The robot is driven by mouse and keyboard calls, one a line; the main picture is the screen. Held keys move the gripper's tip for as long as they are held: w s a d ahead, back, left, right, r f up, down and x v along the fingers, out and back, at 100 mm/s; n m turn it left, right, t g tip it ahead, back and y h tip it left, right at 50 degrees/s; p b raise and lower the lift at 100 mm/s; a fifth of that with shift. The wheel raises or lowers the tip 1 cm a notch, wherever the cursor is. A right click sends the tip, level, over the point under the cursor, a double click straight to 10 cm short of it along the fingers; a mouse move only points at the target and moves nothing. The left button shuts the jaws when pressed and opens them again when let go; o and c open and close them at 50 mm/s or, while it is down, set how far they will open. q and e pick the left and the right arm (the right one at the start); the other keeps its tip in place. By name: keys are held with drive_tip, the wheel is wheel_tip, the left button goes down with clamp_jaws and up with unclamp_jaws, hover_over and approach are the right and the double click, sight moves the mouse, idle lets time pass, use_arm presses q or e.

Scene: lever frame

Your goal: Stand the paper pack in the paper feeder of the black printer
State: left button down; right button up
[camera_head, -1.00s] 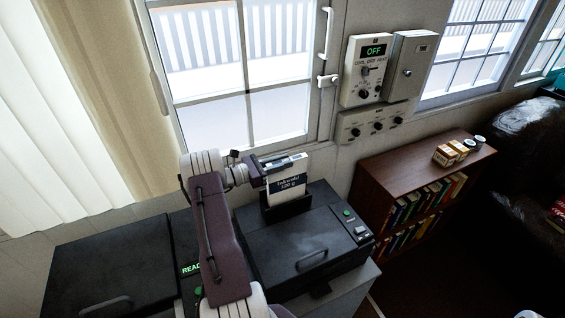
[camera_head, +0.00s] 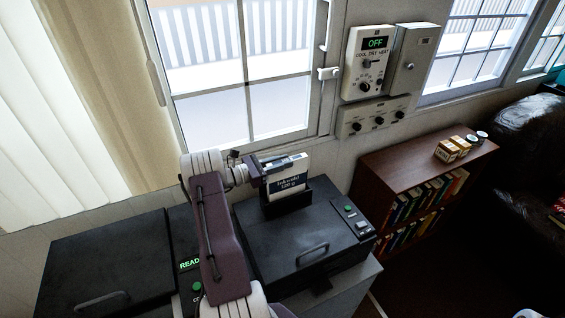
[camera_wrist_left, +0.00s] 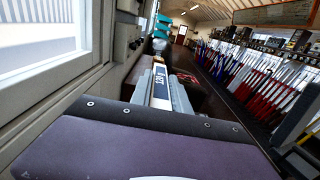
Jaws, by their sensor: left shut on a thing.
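The paper pack (camera_head: 287,181), white with a dark blue label band, stands upright at the back of the black printer (camera_head: 300,245). Its lower part is hidden behind the front wall of the black paper feeder (camera_head: 288,201). My left gripper (camera_head: 284,162) is shut on the top part of the pack, reaching in from the left. In the left wrist view the pack (camera_wrist_left: 160,85) shows edge-on between the two grey fingers of the left gripper (camera_wrist_left: 161,92). I cannot tell whether the pack rests on the feeder's floor. My right gripper is not in view.
A second dark machine (camera_head: 105,265) with a lit green display stands left of the printer. The window (camera_head: 240,90) and wall controls (camera_head: 368,65) are behind. A brown bookcase (camera_head: 425,165) with small boxes on top stands to the right.

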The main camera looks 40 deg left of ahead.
use_arm(q)
drive_tip(key=shift+f+b, duration=0.8)
drive_tip(key=shift+f, duration=0.35)
drive_tip(key=c, duration=1.2)
unclamp_jaws()
drive_tip(key=shift+o, duration=0.2)
drive_tip(key=b+v, duration=0.4)
drive_tip(key=v, duration=0.5)
drive_tip(key=shift+s, duration=0.1)
